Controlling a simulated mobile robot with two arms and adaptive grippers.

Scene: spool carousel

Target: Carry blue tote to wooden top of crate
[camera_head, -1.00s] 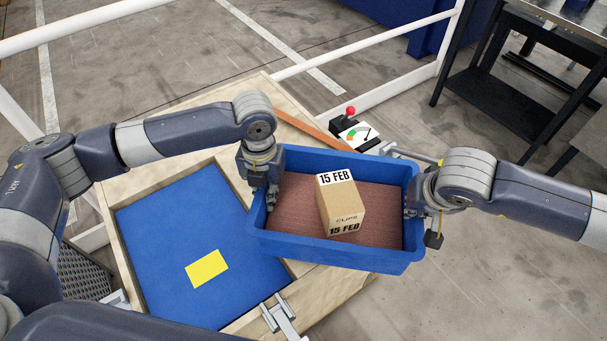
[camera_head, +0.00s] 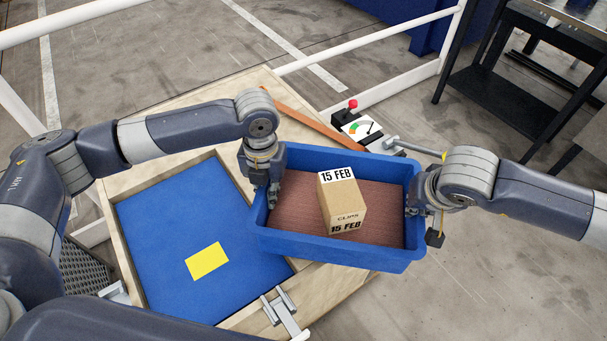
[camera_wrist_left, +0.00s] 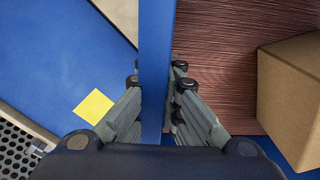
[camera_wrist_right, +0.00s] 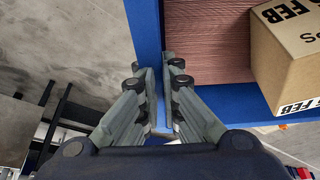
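The blue tote (camera_head: 330,252) has a reddish-brown ribbed floor and holds a cardboard box (camera_head: 343,205) marked "15 FEB". My left gripper (camera_head: 269,190) is shut on the tote's left wall, one finger on each side, as the left wrist view (camera_wrist_left: 157,95) shows. My right gripper (camera_head: 413,207) is shut on the right wall, which sits between its fingers in the right wrist view (camera_wrist_right: 158,95). The wooden crate (camera_head: 185,130) is below and to the left. The tote covers part of its right side and sticks out past it. Any gap beneath the tote is hidden.
A recessed blue panel (camera_head: 170,235) with a yellow patch (camera_head: 207,260) fills the crate's left part. A gauge box (camera_head: 360,128) with a red knob is behind the tote. White rails (camera_head: 370,45) run behind. A dark table (camera_head: 510,95) stands at the back right.

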